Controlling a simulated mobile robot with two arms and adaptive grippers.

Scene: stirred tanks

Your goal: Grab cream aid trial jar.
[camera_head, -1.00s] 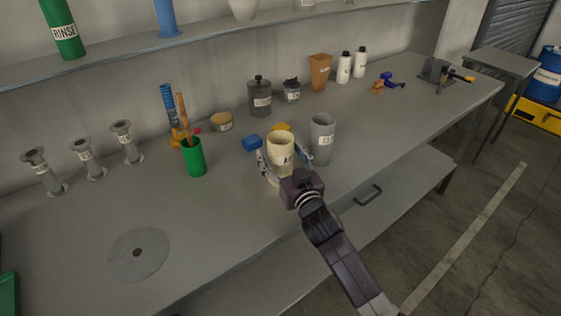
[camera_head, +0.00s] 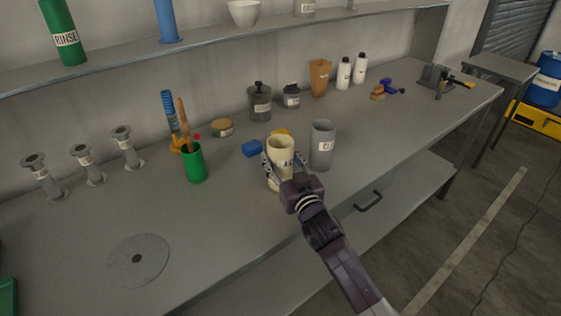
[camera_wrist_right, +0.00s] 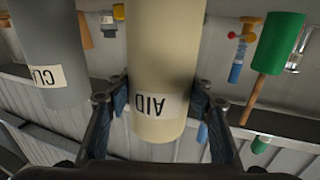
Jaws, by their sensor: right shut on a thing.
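The cream jar (camera_head: 281,150), labelled AID, stands on the bench in the head view. In the right wrist view the cream jar (camera_wrist_right: 165,60) looks upside down and fills the middle, with its AID label showing. My right gripper (camera_head: 280,165) is shut on the jar, with one finger on each side of it. In the right wrist view the right gripper's fingers (camera_wrist_right: 160,110) press against both sides. I cannot tell whether the jar's base touches the bench. My left gripper is not in view.
A grey jar (camera_head: 322,146) stands close at the right of the cream jar. A flat grey disc (camera_head: 138,260) lies front left. The bench (camera_head: 225,225) is clear in front.

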